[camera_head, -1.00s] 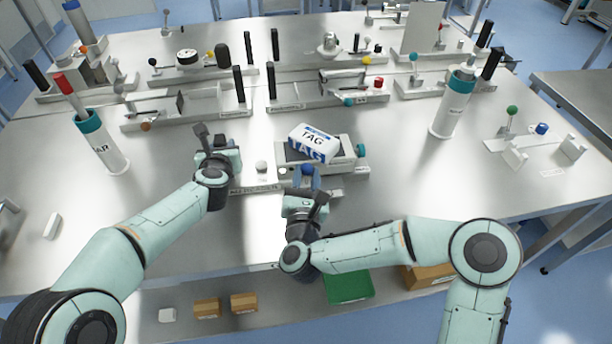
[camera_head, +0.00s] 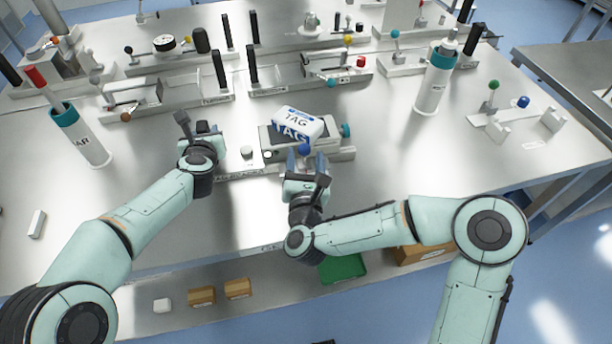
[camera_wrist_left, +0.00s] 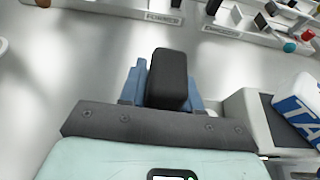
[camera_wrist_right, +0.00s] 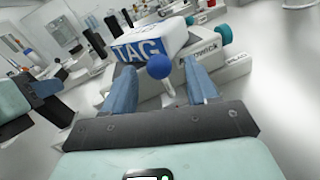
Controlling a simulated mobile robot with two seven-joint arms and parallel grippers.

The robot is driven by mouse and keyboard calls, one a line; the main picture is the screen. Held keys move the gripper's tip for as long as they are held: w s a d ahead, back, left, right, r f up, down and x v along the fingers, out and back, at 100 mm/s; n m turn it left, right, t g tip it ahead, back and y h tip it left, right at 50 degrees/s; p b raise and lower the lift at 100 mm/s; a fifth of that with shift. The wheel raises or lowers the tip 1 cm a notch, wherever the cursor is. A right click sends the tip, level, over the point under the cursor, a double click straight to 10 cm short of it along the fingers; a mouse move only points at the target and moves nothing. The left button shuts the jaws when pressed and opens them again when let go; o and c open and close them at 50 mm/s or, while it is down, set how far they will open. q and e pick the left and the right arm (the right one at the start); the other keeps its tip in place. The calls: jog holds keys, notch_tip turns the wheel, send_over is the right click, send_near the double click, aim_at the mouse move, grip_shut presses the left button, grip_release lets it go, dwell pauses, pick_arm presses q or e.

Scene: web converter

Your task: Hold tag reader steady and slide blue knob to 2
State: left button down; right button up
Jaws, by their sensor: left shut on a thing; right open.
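The tag reader (camera_head: 268,143) is a low grey unit on the steel table, with a white and blue TAG box (camera_head: 297,123) on top. Its blue knob (camera_head: 304,150) stands on a thin stem at the near side; it also shows in the right wrist view (camera_wrist_right: 158,66). My right gripper (camera_wrist_right: 160,85) is open, with one finger on each side of the knob. My left gripper (camera_wrist_left: 165,82) is shut on a black upright block (camera_wrist_left: 170,78) left of the reader. Marks for the knob's positions cannot be read.
A white round button (camera_head: 246,152) sits between my left gripper and the reader. White cylinders with teal collars stand at left (camera_head: 80,140) and right (camera_head: 435,85). Several fixtures with black handles line the back.

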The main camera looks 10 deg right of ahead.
pick_arm(q)
jog(key=shift+s+a+f, duration=0.1)
jog(key=shift+a+f, duration=0.05)
jog(key=shift+f, duration=0.55)
pick_arm(e)
jog(key=v, duration=1.1)
jog(key=shift+s, duration=0.15)
pick_arm(q)
jog(key=shift+r, duration=0.35)
pick_arm(e)
jog(key=shift+r, duration=0.15)
pick_arm(q)
jog(key=c, duration=0.9)
grip_release()
jog(key=shift+o, duration=0.9)
jog(key=shift+r, duration=0.25)
jog(key=v, duration=1.1)
jog(key=shift+s+r, duration=0.25)
jog(key=shift+s, duration=0.1)
jog(key=shift+f, duration=0.1)
